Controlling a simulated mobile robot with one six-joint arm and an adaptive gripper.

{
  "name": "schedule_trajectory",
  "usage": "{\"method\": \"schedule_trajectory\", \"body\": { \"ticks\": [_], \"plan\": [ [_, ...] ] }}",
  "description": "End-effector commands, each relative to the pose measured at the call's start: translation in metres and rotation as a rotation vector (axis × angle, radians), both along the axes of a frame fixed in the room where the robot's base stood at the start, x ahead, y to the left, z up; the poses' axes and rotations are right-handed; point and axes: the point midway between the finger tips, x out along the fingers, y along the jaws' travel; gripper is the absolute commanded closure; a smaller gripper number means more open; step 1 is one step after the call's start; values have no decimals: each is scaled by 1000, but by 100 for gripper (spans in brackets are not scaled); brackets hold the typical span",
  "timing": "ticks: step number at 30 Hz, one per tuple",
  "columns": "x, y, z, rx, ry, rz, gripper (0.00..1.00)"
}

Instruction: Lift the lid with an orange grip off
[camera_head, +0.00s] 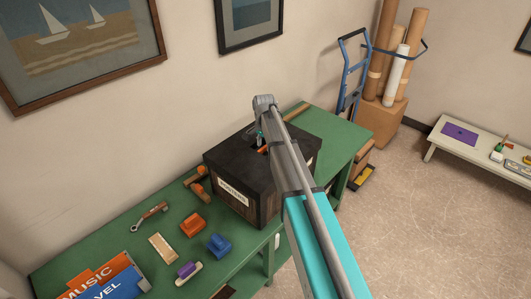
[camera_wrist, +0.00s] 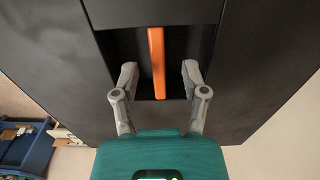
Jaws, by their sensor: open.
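A dark box (camera_head: 232,203) with a white label stands on the green table, its black lid (camera_head: 228,155) on top. In the wrist view the lid (camera_wrist: 265,60) fills most of the picture, with a sunken slot holding an upright-running orange grip (camera_wrist: 156,50). In the head view only a bit of the orange grip (camera_head: 263,149) shows beside my arm. My gripper (camera_wrist: 159,72) is open, with one finger on each side of the grip and visible gaps to it. Whether the fingertips reach down into the slot is unclear.
The green table (camera_head: 143,217) carries an orange block (camera_head: 193,224), a blue block (camera_head: 219,245), a wrench (camera_head: 150,217) and books (camera_head: 100,283) left of the box. A blue hand truck (camera_head: 351,80) stands behind right. Table at right of the box is mostly clear.

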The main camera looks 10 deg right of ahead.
Motion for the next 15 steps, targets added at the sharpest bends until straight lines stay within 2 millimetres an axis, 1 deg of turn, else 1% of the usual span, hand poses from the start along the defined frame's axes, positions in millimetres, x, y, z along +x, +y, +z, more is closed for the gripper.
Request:
{"method": "schedule_trajectory", "body": {
  "ticks": [1, 4, 15],
  "plan": [
    [0, 0, -7, 0, 0, 0, 43],
    [0, 0, -10, 0, 0, 0, 43],
    [0, 0, -11, 0, 0, 0, 43]
  ]
}}
